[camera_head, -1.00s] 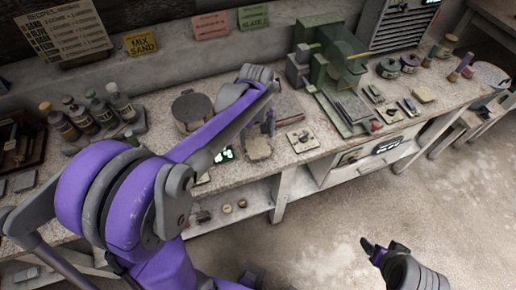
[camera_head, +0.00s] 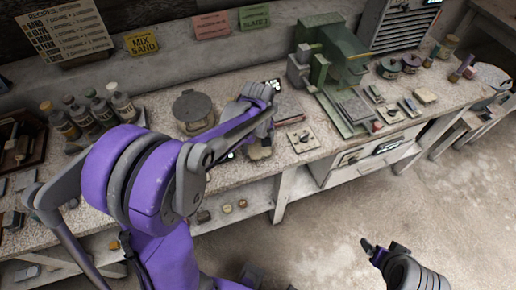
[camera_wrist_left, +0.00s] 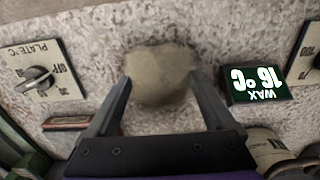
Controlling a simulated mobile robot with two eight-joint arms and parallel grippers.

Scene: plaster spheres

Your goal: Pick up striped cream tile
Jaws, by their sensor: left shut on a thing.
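The cream tile (camera_wrist_left: 160,76) shows in the left wrist view as a rounded beige piece, a little blurred. No stripes can be made out on it. My left gripper (camera_wrist_left: 159,80) is shut on it, one finger at each side. In the head view my left wrist stands over the bench front, and the tile (camera_head: 260,152) shows only in part below it. Whether it touches the bench top is hard to tell. My right gripper (camera_head: 379,249) is over the floor at the lower right, away from the bench; its jaw gap is unclear.
A wax display (camera_wrist_left: 257,83) and a plate dial (camera_wrist_left: 38,80) flank the tile. On the bench (camera_head: 160,140) stand a round lidded pot (camera_head: 192,108), a green machine (camera_head: 335,65) and several bottles (camera_head: 102,110). A dial plate (camera_head: 303,138) lies right of the gripper. The floor in front is clear.

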